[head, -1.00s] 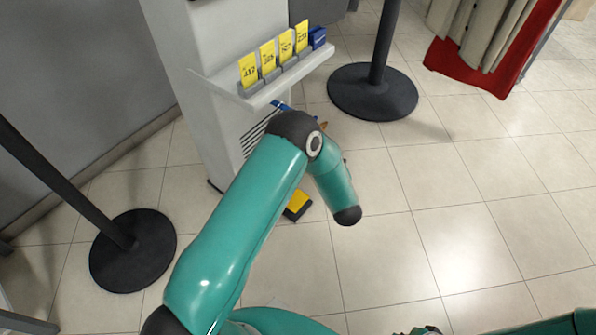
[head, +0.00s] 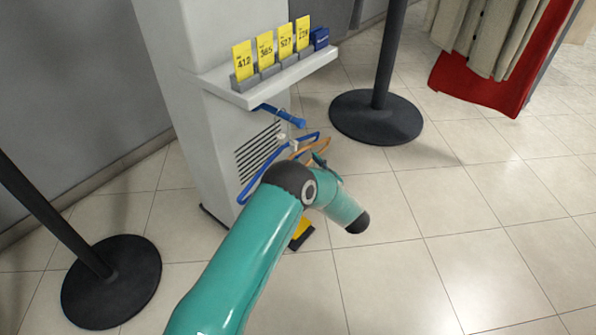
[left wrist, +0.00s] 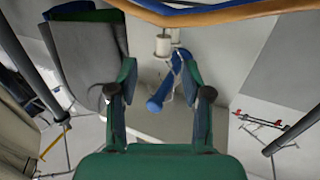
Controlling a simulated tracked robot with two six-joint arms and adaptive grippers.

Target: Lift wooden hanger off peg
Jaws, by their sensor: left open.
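The wooden hanger (head: 322,141) is an orange-brown outline beside a blue hanger (head: 247,187), below the kiosk shelf, partly hidden by my left arm. In the left wrist view the wooden hanger (left wrist: 235,13) runs as a curved bar across the top, beyond my fingers. My left gripper (left wrist: 164,80) is open, with nothing between its fingers; in the head view it is mostly hidden behind my arm. A blue rod (left wrist: 155,104) and white knobs (left wrist: 162,45) show between the fingers. I cannot tell exactly where the hanger meets its peg. My right gripper is out of view.
The white kiosk (head: 180,90) has a shelf (head: 290,75) with yellow number cards (head: 265,52) just above the hangers. Black post bases (head: 375,118) stand on the floor at right and left (head: 110,285).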

